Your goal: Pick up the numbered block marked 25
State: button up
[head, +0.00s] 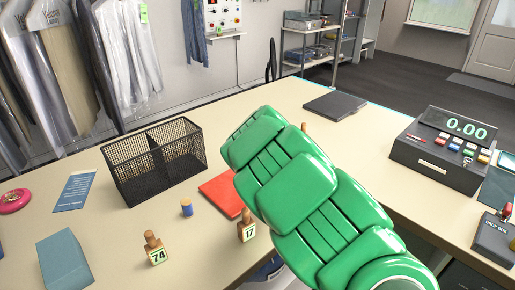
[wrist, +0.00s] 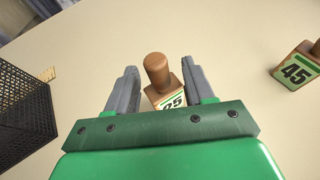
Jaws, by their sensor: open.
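A numbered block with a brown wooden knob (wrist: 158,72) stands between the two grey fingers of my gripper (wrist: 159,70) in the wrist view. Its label is partly covered by the gripper's green front edge. The last digit looks like 5; the first is not clear. The fingers are open on either side of it, with a gap visible on the left. In the head view my green arm hides the fingers and this block's label. A brown knob (head: 304,127) just shows behind the arm; I cannot tell which block it belongs to.
Block 45 (wrist: 297,70) stands to the right in the wrist view. Blocks 74 (head: 156,250) and 17 (head: 246,228) stand at the table's front. A black mesh basket (head: 155,163), red folder (head: 222,194), blue spool (head: 186,208) and cash register (head: 440,150) share the tabletop.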

jog(key=shift+w+a+f, duration=0.15)
jog(key=shift+w+a, duration=0.05)
jog(key=shift+w, duration=0.3)
jog(key=shift+c, duration=0.5)
grip_shut()
